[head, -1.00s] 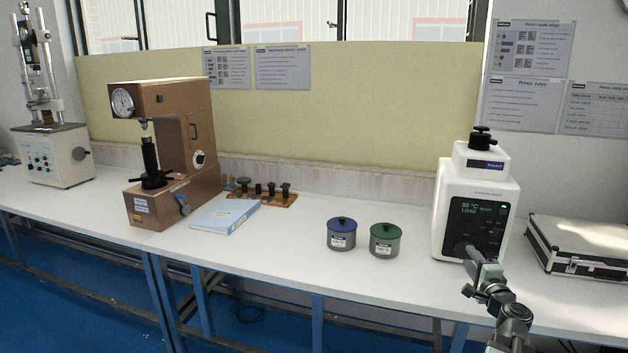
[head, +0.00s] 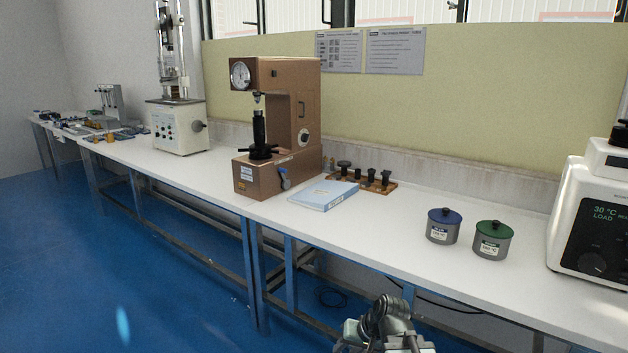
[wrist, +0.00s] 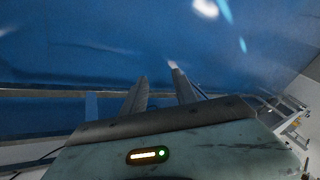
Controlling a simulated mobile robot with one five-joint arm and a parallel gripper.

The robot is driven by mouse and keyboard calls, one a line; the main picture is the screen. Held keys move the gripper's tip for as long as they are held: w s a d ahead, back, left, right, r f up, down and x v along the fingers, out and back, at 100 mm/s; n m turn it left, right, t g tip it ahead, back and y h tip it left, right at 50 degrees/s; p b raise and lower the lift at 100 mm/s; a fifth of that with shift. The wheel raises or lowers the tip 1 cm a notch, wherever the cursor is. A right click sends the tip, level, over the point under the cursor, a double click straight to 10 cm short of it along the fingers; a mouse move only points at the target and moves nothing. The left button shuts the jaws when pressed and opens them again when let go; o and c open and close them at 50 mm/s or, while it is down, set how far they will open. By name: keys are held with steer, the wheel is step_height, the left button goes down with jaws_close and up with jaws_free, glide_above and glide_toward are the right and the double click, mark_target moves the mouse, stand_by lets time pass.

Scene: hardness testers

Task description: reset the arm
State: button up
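My arm (head: 385,322) shows at the bottom of the head view, folded low in front of the bench's edge. Its fingertips cannot be made out there. In the wrist view my gripper (wrist: 157,74) has its two fingers apart with only blue floor between them, so it is open and empty. It touches nothing that I can see.
The white bench (head: 400,215) carries a brown hardness tester (head: 275,130), a blue booklet (head: 324,195), a blue-lidded pot (head: 443,226), a green-lidded pot (head: 492,240) and a white display unit (head: 590,225). Blue floor (head: 110,260) is open at left.

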steer(key=s+d+f+g+h, duration=0.3)
steer(key=s+d+g+h, duration=0.1)
steer(key=s+d, duration=0.4)
step_height(320, 180, up, 24)
steer(key=p, duration=2.4)
steer(key=shift+w+a+n, duration=0.15)
steer(key=shift+n, duration=0.15)
